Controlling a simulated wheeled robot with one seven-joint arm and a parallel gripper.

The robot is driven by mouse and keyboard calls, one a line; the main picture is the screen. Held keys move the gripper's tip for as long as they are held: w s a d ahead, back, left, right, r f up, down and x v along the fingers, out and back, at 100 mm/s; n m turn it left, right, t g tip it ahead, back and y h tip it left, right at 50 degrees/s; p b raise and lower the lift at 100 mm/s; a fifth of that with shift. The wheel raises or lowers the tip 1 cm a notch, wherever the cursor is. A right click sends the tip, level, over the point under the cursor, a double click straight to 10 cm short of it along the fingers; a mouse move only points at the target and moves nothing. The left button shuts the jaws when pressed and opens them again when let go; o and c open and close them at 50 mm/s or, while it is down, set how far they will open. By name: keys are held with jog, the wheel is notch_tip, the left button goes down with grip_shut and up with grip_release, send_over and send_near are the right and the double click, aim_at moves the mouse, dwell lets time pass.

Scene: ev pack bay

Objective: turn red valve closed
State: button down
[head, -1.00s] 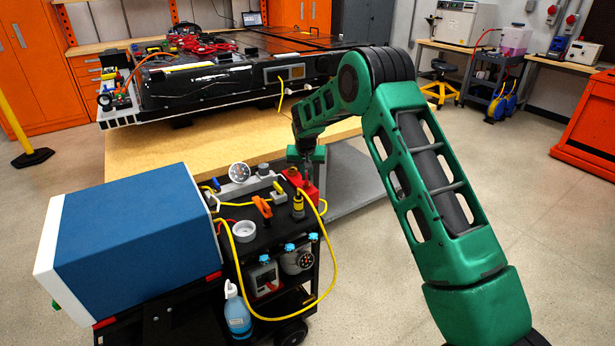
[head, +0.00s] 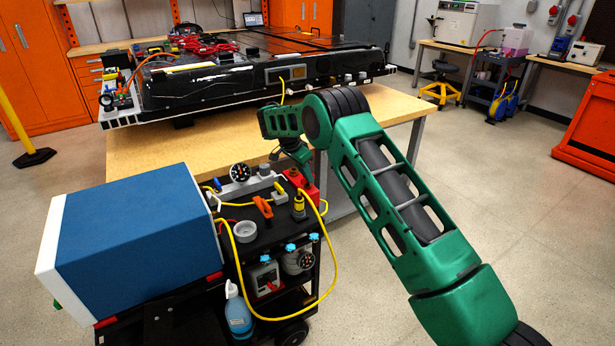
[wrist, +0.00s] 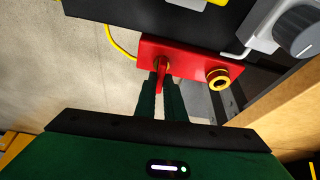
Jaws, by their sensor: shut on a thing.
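The red valve is a red block (wrist: 190,60) with brass fittings, at the right back corner of the black cart in the head view (head: 311,191). Its red lever (wrist: 159,80) sits at the left brass fitting in the wrist view and points down the picture, between my fingers. My gripper (wrist: 162,84) is shut on this lever. In the head view my gripper (head: 302,168) reaches down to the valve from above, and its fingertips are hard to make out there.
The black cart (head: 270,238) also carries a gauge (head: 239,173), an orange-handled part (head: 263,207), a grey cup (head: 244,231) and a looping yellow hose (head: 331,262). A large blue box (head: 135,235) stands left. The wooden bench (head: 150,155) with the battery pack is close behind.

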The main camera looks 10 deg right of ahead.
jog(key=shift+w+a+r+m, duration=0.15)
jog(key=shift+w+a+m, duration=0.1)
jog(key=shift+a+m, duration=0.15)
jog(key=shift+r, duration=0.1)
jog(key=c, duration=1.8)
grip_release()
jog(key=shift+w+a, duration=0.1)
jog(key=shift+c, duration=0.2)
jog(key=shift+d, duration=0.2)
jog(key=v, duration=1)
jog(key=shift+a+r, duration=0.2)
jog(key=shift+w, duration=0.1)
